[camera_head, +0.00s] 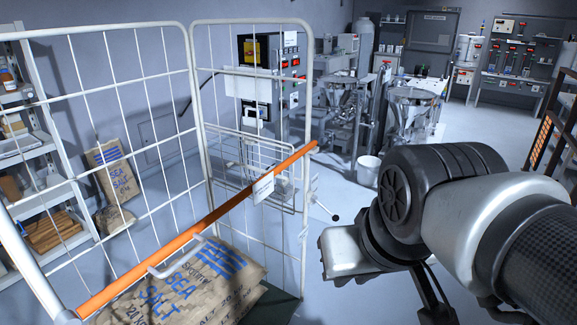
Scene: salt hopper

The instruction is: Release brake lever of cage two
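A white wire roll cage (192,100) fills the left half of the head view. An orange bar (215,213) with a small white tag (263,188) crosses its front. Printed sea salt sacks (185,285) lie inside. A thin lever with a dark round knob (335,217) sticks out from the cage's right post; I cannot tell whether it is the brake lever or which cage this is. My arm reaches in from the right, and my gripper (385,275) hangs at its end, right of and below the knob, apart from the cage. Its fingertips are not clear, so its opening is hidden.
A shelf (45,150) stands at the far left, and another salt sack (118,170) leans near the wall. Steel hoppers (412,105) and a control panel (290,65) stand behind. A white bucket (368,170) is on the floor. Open floor lies at the right rear.

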